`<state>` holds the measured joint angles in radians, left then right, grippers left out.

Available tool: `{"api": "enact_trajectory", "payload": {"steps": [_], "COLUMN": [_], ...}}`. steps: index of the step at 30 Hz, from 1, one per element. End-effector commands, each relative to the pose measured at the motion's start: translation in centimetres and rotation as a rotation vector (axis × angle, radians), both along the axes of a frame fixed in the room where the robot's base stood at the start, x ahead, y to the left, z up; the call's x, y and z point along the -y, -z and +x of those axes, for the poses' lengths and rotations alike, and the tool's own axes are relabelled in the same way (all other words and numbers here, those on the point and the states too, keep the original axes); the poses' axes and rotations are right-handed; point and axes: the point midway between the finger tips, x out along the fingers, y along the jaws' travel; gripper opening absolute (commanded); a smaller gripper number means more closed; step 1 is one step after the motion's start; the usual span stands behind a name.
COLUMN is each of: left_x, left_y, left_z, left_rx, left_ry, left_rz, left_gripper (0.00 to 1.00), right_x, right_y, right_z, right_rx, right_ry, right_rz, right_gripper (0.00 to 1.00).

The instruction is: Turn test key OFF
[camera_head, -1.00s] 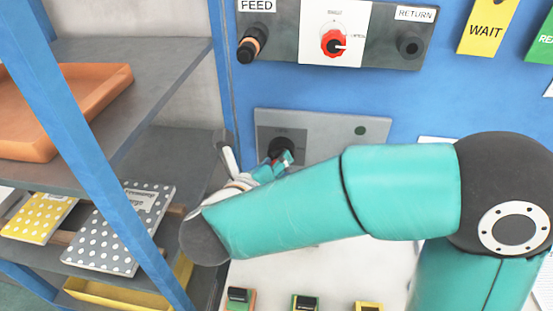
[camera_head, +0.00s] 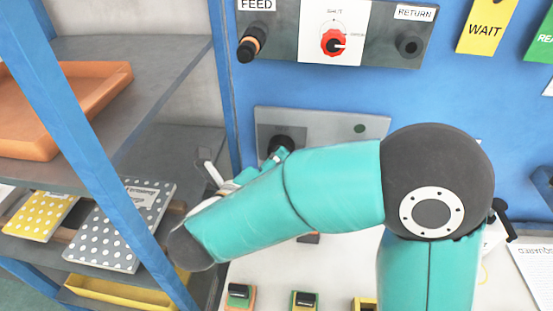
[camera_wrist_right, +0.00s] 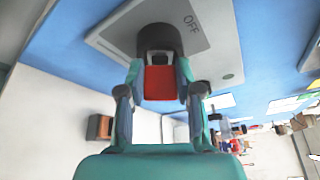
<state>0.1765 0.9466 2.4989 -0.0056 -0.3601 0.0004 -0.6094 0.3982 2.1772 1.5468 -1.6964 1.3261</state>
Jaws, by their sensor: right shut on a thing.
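The test key shows in the right wrist view as a red key head (camera_wrist_right: 161,83) in front of a dark round lock (camera_wrist_right: 160,40). The lock sits on a grey panel (camera_wrist_right: 118,35) with the word OFF (camera_wrist_right: 191,22) beside it. My right gripper (camera_wrist_right: 160,88) is shut on the red key head, one finger on each side. In the head view the lock (camera_head: 288,138) shows on the lower grey panel (camera_head: 335,128), and my right gripper (camera_head: 272,160) reaches it from below. My right arm hides most of the key there. My left gripper is not in view.
Above is a panel with a red selector knob (camera_head: 333,42) between FEED and RETURN fittings. A blue post (camera_head: 95,160) and a shelf with an orange tray (camera_head: 125,80) and dotted booklets stand at left. Small coloured blocks (camera_head: 305,300) lie on the white surface below.

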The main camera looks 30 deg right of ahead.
Motion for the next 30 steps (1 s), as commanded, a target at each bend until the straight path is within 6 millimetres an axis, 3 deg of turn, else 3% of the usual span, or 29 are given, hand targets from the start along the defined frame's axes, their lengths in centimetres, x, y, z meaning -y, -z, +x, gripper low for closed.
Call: {"api": "enact_trajectory", "payload": {"steps": [3, 12, 19, 30], "left_x": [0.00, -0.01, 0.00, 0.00], "left_y": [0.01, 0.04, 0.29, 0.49], "left_z": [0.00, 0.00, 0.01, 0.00], "left_rx": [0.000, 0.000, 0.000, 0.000], "left_ry": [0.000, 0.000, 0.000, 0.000], "left_rz": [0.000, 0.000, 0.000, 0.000], "left_gripper": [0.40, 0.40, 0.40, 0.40], "right_x": [-0.12, -0.12, -0.14, -0.17], "right_y": [0.11, 0.16, 0.44, 0.65], "right_z": [0.11, 0.11, 0.12, 0.15], "right_rx": [-0.064, -0.082, -0.222, -0.283], "right_ry": [-0.003, -0.003, -0.003, -0.004], "right_rz": [-0.086, -0.110, -0.297, -0.377], "right_gripper": [0.00, 0.00, 0.00, 0.00]}}
